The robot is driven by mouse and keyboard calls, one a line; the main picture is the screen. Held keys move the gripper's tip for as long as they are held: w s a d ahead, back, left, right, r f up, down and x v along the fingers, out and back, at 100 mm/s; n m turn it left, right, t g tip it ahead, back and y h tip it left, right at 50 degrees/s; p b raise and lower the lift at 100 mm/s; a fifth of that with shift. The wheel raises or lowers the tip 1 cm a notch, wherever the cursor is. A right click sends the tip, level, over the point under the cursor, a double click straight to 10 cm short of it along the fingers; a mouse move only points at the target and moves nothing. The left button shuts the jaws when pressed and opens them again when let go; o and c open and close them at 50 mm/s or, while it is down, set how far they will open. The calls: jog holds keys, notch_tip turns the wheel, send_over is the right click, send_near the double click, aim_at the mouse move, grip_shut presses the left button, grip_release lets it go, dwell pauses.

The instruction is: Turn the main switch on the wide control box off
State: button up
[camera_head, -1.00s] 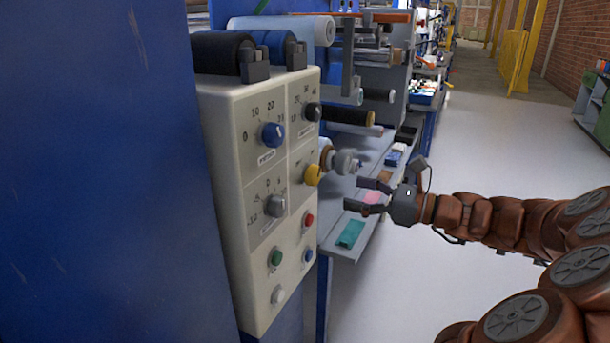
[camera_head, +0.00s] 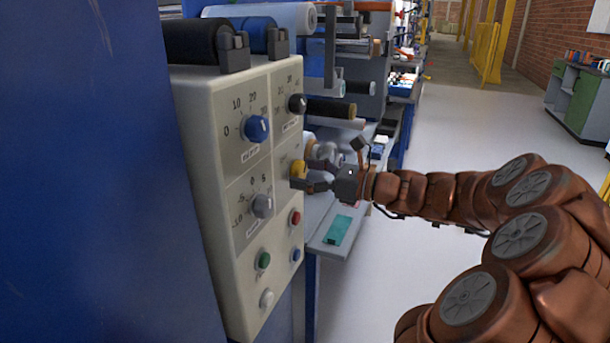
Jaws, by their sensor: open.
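The wide control box (camera_head: 225,187) is a cream panel on the left, with its face turned to the right. A yellow rotary knob (camera_head: 297,169) stands out from its right half; its lettering is too small to read, so I cannot tell by label that it is the main switch. My gripper (camera_head: 306,177) is open, its fingers pointing left at the yellow knob. One dark finger is just below the knob. The other finger is hard to make out against the rollers, and I cannot tell whether either touches.
The panel also has a blue knob (camera_head: 256,128), a black knob (camera_head: 297,103), a grey knob (camera_head: 262,206), and green (camera_head: 263,260), red (camera_head: 295,217), blue and white buttons. Film rollers and a grey shelf (camera_head: 330,245) lie behind. Open floor (camera_head: 460,150) is at right.

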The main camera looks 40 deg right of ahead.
jog(key=shift+w+a, duration=0.1)
jog(key=shift+w, duration=0.05)
jog(key=shift+c, duration=0.2)
jog(key=c, duration=1.1)
jog(key=shift+n, duration=0.3)
jog(key=n+b, duration=0.2)
jog(key=n, duration=0.3)
jog(key=shift+n+b, duration=0.3)
jog(key=n+b, duration=0.3)
jog(key=n, duration=0.1)
jog(key=shift+f, duration=0.1)
jog(key=shift+n+b, duration=1)
jog(key=shift+n, duration=0.8)
